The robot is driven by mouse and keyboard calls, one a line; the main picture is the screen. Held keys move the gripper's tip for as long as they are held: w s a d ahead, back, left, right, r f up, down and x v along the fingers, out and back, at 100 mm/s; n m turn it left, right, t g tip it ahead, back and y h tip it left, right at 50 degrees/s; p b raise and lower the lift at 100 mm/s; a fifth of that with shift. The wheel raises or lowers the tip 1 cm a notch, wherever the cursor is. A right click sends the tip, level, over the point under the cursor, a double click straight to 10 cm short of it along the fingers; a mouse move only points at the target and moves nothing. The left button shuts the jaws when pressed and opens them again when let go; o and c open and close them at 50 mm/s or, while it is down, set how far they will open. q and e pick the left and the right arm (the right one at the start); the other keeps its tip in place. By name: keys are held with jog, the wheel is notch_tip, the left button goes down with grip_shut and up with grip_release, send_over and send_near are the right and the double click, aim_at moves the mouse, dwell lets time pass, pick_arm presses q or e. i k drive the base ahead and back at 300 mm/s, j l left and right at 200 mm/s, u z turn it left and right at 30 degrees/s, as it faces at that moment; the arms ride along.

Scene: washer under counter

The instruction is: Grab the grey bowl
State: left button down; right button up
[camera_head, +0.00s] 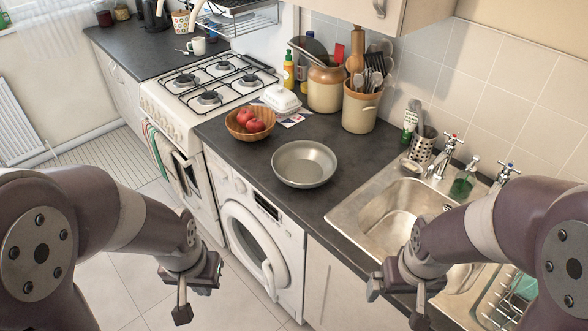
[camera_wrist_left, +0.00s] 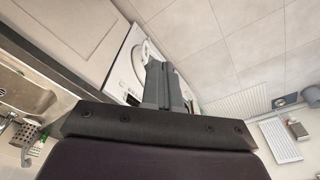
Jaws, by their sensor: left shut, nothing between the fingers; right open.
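The grey bowl (camera_head: 304,163) is wide and shallow and sits upright and empty on the dark counter, above the washer and left of the sink. My left gripper (camera_head: 182,312) is in front of the washer and cooker, below counter level, well apart from the bowl. In the left wrist view its fingers (camera_wrist_left: 164,84) are together with nothing between them. My right gripper (camera_head: 395,305) is in front of the cabinet below the sink, open and empty, also apart from the bowl. The bowl is not visible in the left wrist view.
A wooden bowl with red apples (camera_head: 250,123) stands left of the grey bowl. A white butter dish (camera_head: 282,99) and stoneware jars (camera_head: 326,88) stand behind. The sink (camera_head: 392,215) lies to the right. The washer (camera_head: 258,235) is under the counter. Bare counter (camera_head: 318,198) lies in front of the bowl.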

aim_at(300, 164)
jog(key=i+j+z, duration=0.45)
jog(key=i+j, duration=0.15)
jog(key=i+j+z, duration=0.25)
jog(key=j, duration=0.2)
jog(key=i+j+z, duration=0.2)
jog(key=j, duration=0.25)
